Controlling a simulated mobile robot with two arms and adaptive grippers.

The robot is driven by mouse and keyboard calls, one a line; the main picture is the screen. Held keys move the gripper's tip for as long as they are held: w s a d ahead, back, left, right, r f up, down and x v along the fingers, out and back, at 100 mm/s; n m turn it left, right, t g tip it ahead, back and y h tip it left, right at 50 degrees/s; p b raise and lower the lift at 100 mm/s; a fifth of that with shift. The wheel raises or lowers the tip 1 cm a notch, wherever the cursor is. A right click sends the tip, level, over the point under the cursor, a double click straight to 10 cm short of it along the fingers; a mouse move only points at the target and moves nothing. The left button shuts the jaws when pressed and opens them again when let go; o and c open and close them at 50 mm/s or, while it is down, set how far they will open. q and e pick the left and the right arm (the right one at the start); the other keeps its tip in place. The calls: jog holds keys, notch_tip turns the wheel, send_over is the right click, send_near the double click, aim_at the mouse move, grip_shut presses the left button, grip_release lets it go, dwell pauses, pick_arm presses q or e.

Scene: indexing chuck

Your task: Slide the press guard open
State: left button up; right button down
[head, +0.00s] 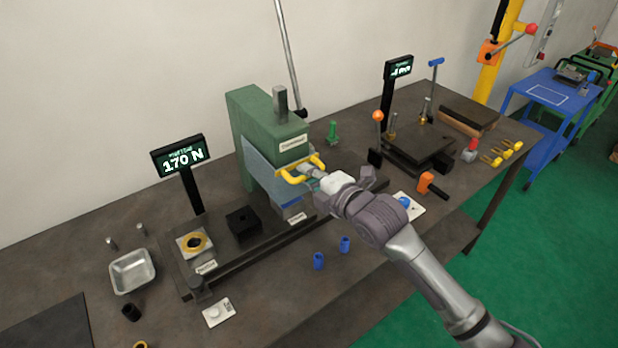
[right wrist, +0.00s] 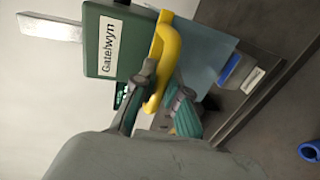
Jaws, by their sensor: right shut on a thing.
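The green press (head: 262,125) stands on the bench, its label also showing in the right wrist view (right wrist: 110,45). A clear bluish guard (head: 262,172) covers the press front; it also shows in the right wrist view (right wrist: 207,50). A yellow handle (head: 290,179) is fixed to the guard. My right gripper (head: 311,171) is shut on this handle, with its fingers on either side of the bar in the right wrist view (right wrist: 160,98). The inside of the press behind the guard is partly hidden. My left gripper is not in view.
A display reading 170 N (head: 180,157) stands left of the press. A black block (head: 242,223) and a plate with a yellow ring (head: 194,242) sit on the press base. An orange-headed hammer (head: 427,183) lies right of my gripper.

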jog(key=shift+r, duration=0.2)
jog(key=c, duration=1.2)
grip_release()
jog(key=shift+f, duration=0.1)
jog(key=v, duration=1.2)
